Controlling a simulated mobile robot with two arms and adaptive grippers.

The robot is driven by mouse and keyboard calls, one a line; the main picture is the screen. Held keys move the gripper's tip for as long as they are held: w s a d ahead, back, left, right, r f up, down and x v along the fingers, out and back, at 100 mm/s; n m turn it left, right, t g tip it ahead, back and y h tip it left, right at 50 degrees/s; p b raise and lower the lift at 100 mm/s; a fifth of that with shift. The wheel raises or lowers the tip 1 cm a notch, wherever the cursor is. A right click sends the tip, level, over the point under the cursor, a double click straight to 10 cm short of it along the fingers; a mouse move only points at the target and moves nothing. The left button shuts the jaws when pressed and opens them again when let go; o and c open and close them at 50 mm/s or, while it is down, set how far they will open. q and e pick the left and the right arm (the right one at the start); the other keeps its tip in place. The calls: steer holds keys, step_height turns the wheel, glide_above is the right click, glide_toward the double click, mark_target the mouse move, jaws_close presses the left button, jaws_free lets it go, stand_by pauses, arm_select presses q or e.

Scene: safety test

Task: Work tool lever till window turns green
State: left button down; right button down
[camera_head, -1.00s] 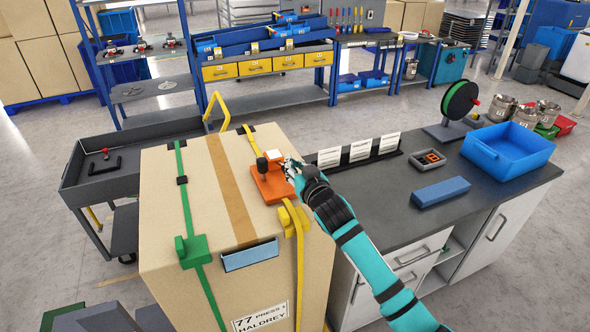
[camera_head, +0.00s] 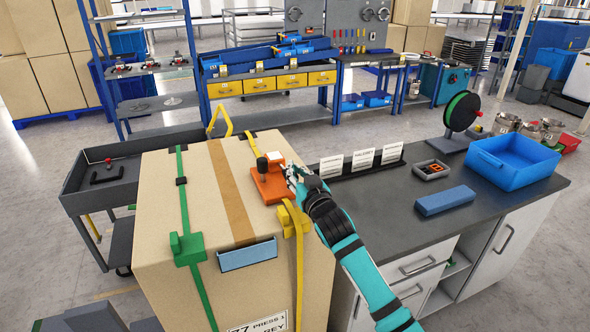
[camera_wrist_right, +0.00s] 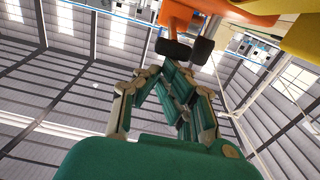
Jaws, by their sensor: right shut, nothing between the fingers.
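The orange tool (camera_head: 270,186) sits on the top of a large cardboard box (camera_head: 190,200), beside the yellow strap (camera_head: 299,262). A black knob (camera_head: 262,164) stands up on its left, with a small pale patch (camera_head: 275,155) behind it; I see no green there. My right gripper (camera_head: 292,172) is shut and empty at the tool's right side; I cannot tell whether it touches. My left gripper is out of view.
A green strap (camera_head: 183,190) with a green buckle crosses the box's left side. A yellow buckle (camera_head: 290,217) is close in front of the tool. A counter (camera_head: 395,200) with a blue bin (camera_head: 512,158) is right; a dark cart (camera_head: 95,190) is left.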

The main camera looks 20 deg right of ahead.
steer(key=shift+s+f+t+b, duration=0.2)
steer(key=shift+f+t+b, duration=0.2)
steer(key=shift+f+b, duration=0.4)
steer(key=shift+s+f+t+b, duration=0.15)
steer(key=shift+f+t+b, duration=0.35)
steer(key=shift+b, duration=0.5)
steer(key=shift+f+b, duration=0.35)
steer(key=shift+f, duration=0.15)
